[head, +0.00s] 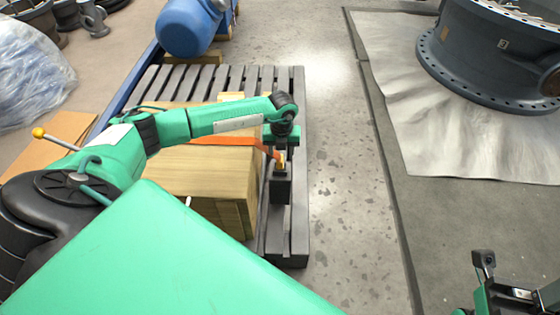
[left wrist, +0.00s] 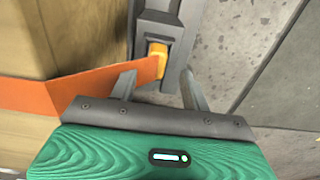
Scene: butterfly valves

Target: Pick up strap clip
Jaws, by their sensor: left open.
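The strap clip (left wrist: 157,58) is a small yellow-orange piece at the end of an orange strap (left wrist: 90,90), beside the wooden crate. In the head view the clip (head: 282,160) shows small, just below my left gripper (head: 284,150), partly covered by it. A dark grey holder (head: 281,190) stands right at the clip, on the pallet side. In the left wrist view my left gripper (left wrist: 158,82) is open, with one finger on each side of the strap end and the clip just beyond the fingertips. My right gripper (head: 484,262) shows only in part at the lower right.
The wooden crate (head: 215,180) sits on a grey slatted pallet (head: 298,100). A blue motor (head: 187,27) is behind it. A large flanged valve body (head: 500,50) stands on a grey sheet (head: 420,110) at right. Concrete floor between is clear.

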